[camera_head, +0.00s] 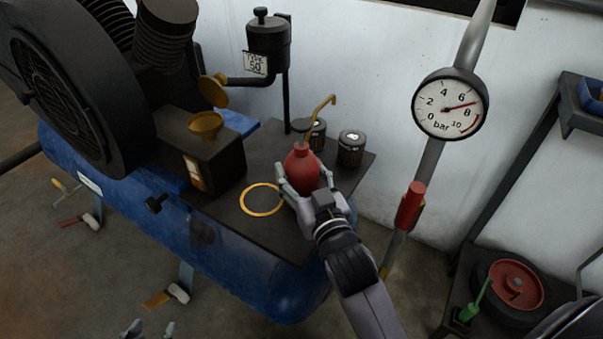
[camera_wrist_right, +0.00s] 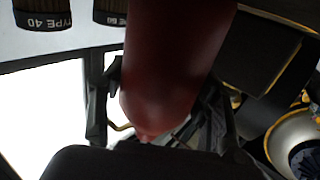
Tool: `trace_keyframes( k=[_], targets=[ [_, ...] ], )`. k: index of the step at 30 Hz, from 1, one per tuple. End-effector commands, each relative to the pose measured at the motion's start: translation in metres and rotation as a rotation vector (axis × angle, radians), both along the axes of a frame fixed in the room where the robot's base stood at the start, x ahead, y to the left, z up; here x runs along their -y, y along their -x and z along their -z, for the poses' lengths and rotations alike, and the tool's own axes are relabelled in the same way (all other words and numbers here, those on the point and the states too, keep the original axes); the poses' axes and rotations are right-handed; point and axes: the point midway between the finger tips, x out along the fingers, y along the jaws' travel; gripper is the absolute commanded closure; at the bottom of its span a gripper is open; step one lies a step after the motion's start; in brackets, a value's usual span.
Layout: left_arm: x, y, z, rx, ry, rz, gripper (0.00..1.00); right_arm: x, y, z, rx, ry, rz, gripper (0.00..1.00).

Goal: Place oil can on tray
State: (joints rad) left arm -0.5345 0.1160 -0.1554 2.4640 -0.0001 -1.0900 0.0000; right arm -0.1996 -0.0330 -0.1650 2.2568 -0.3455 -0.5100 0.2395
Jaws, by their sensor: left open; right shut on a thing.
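The red oil can (camera_head: 301,172), with a thin brass spout, is upright over the dark flat tray-like plate (camera_head: 235,209) on the blue tank. My right gripper (camera_head: 304,184) is shut on its body; the can fills the middle of the right wrist view (camera_wrist_right: 172,65), between the fingers. I cannot tell whether the can's base touches the plate. A yellow ring (camera_head: 262,213) is marked on the plate, just left of the can. My left gripper (camera_head: 150,331) is open and empty at the bottom edge, only its fingertips showing.
Two dark canisters (camera_head: 351,148) stand behind the can. A dark box with a brass funnel (camera_head: 206,123) is left of the ring. A pressure gauge (camera_head: 449,104) on a sloping pipe stands to the right. A shelf with a red wheel (camera_head: 515,286) is lower right.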

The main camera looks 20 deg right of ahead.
Motion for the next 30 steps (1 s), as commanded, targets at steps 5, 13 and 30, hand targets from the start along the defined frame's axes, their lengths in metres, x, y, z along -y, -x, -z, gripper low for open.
trace_keyframes(
  k=[5,13,30],
  targets=[
    [0.0003,-0.0009,-0.0006,0.006,0.001,0.000,0.59,-0.0002,0.0000,-0.0014,0.006,-0.001,-0.001,0.97],
    [0.0006,-0.0024,-0.0018,0.014,0.003,0.000,0.59,-0.0001,-0.0001,0.0020,0.000,-0.001,0.000,0.29],
    [-0.0003,0.0017,0.0006,-0.014,-0.003,0.000,0.59,-0.0005,0.0090,0.0003,-0.002,-0.001,-0.001,0.23]
  ],
)
